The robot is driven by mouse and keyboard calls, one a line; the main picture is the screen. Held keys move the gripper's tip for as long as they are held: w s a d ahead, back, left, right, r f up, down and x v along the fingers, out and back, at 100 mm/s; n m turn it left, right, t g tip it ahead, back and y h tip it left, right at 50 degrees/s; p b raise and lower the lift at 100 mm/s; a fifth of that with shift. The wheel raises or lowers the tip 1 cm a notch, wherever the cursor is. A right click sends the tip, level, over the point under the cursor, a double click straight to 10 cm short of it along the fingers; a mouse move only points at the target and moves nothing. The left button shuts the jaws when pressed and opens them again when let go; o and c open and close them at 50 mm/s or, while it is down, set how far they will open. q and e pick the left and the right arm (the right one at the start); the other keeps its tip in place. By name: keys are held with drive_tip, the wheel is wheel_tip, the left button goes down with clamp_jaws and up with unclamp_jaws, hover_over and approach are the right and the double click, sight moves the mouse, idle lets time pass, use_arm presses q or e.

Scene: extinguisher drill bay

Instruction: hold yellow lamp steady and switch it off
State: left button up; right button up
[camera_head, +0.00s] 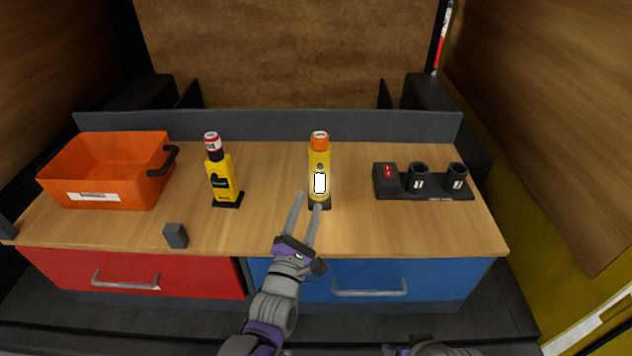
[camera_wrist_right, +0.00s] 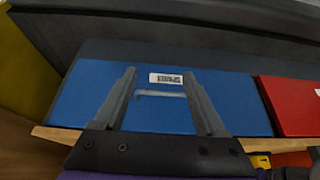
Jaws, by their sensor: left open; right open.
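The yellow lamp (camera_head: 319,160) stands upright on the wooden counter, with an orange cap, a black base and a glowing white panel on its front. Its light falls on the counter around it. My left gripper (camera_head: 308,204) is open, with its two fingers pointing up toward the lamp's lower left front. One fingertip overlaps the lamp's base in the picture; I cannot tell whether it touches. Nothing is between the fingers. My right gripper (camera_wrist_right: 159,74) is open and empty in the right wrist view, facing the blue drawer. The lamp's switch is not clearly made out.
A second yellow device (camera_head: 221,180) with a red-and-black top stands left of the lamp. An orange bin (camera_head: 105,185) is at the far left, and a small dark block (camera_head: 176,236) is near the front edge. A black holder (camera_head: 440,188) with a red switch stands right. The blue drawer (camera_head: 355,285) is shut.

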drive_tip(key=o, duration=0.3)
drive_tip(key=w+a+r+n+y, duration=0.2)
drive_tip(key=w+a+r+y, duration=0.1)
drive_tip(key=w+a, duration=0.1)
drive_tip(key=shift+w+a+r+t, duration=0.3)
drive_tip(key=shift+w+a, duration=0.1)
drive_tip(key=shift+w, duration=0.45)
drive_tip(key=n+t+y, duration=0.6)
drive_tip(key=n+y, duration=0.1)
drive_tip(key=y, duration=0.3)
approach(327, 154)
drive_tip(key=x, duration=0.4)
drive_tip(key=shift+w+a+f, duration=0.15)
drive_tip(key=shift+f, duration=0.25)
drive_tip(key=shift+w+a+r, duration=0.15)
drive_tip(key=shift+r, duration=0.05)
drive_tip(key=shift+w+a+r, duration=0.1)
drive_tip(key=shift+w+a, duration=0.1)
drive_tip(key=x, duration=1)
drive_tip(key=shift+r, duration=0.15)
